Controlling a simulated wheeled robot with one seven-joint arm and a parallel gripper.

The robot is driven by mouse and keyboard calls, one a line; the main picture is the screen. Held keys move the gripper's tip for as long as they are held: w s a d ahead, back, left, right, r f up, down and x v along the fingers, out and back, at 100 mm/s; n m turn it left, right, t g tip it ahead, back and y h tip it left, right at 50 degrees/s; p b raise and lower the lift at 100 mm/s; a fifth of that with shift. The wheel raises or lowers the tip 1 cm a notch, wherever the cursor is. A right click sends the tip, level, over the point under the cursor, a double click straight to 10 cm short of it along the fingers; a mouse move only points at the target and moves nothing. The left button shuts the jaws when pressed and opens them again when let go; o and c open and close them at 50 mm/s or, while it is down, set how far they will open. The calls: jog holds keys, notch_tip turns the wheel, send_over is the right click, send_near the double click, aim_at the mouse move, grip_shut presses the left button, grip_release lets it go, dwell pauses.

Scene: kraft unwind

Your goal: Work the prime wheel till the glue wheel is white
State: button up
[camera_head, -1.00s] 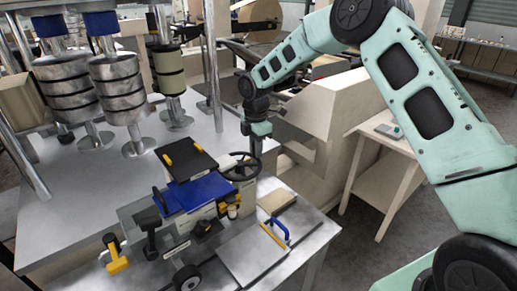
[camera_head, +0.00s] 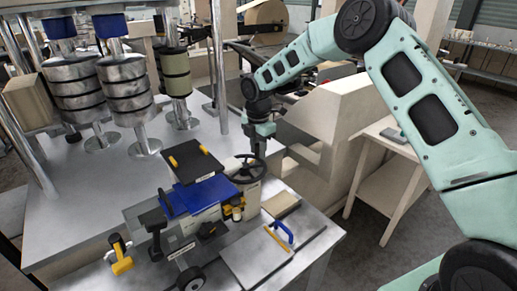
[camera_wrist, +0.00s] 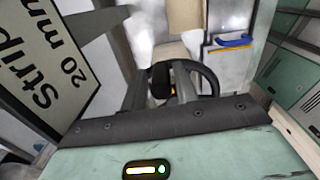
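A black spoked handwheel (camera_head: 246,168), which I take as the prime wheel, stands at the right of the blue-topped unit. My gripper (camera_head: 257,156) points down just above its right rim. In the wrist view the wheel (camera_wrist: 211,80) shows behind the two fingers (camera_wrist: 160,82). The fingers are apart, with a black knob-like part between or beyond them; I cannot tell whether they touch it. A small dark wheel with a grey hub (camera_head: 191,279) is at the front edge. It may be the glue wheel; no white shows on its dark rim.
A blue-handled tool (camera_head: 281,236) lies on a pale plate at right. A yellow-and-black clamp (camera_head: 121,262) is front left. Metal rollers (camera_head: 126,88) stand behind. A side table (camera_head: 385,150) is right. The wrist view shows a "Strip 20 mm" sign (camera_wrist: 45,65).

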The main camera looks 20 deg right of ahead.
jog(key=shift+o, duration=0.6)
notch_tip(320, 180, up, 18)
jog(key=b, duration=0.4)
jog(key=shift+f+b, duration=0.25)
jog(key=shift+b, duration=0.05)
